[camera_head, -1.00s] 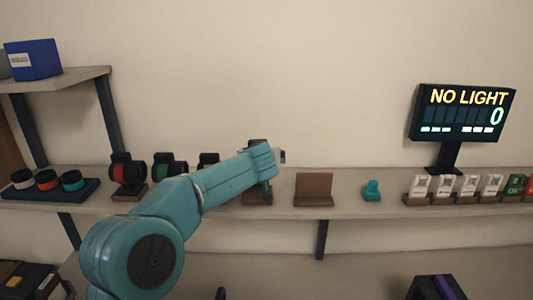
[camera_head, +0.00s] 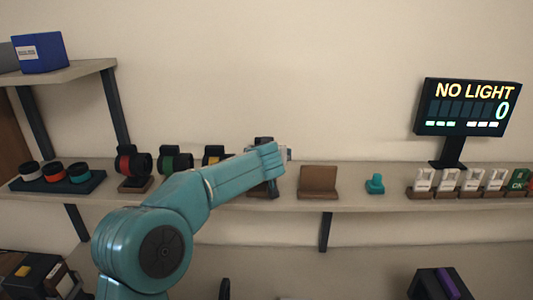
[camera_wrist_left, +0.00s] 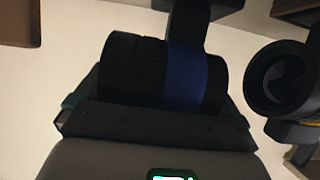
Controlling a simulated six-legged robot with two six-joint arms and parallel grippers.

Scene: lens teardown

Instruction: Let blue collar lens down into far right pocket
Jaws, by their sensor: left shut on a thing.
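The blue collar lens (camera_wrist_left: 185,75) fills the middle of the left wrist view, a black barrel with a blue band. My left gripper (camera_wrist_left: 155,125) is shut on it, with the grey gripper body below. In the head view my left gripper (camera_head: 272,168) is at the shelf, mostly hidden by my teal arm, so the lens does not show clearly there. It is in front of a brown stand, and I cannot tell whether the lens touches that stand. I cannot pick out the far right pocket. My right gripper is not in view.
A yellow-banded lens (camera_wrist_left: 278,78) is close at the right. The shelf (camera_head: 345,199) also holds red-banded (camera_head: 131,163) and green-banded (camera_head: 175,161) lenses, a brown stand (camera_head: 318,182), a teal piece (camera_head: 375,184) and white-topped blocks. A display (camera_head: 468,107) reads NO LIGHT, 0.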

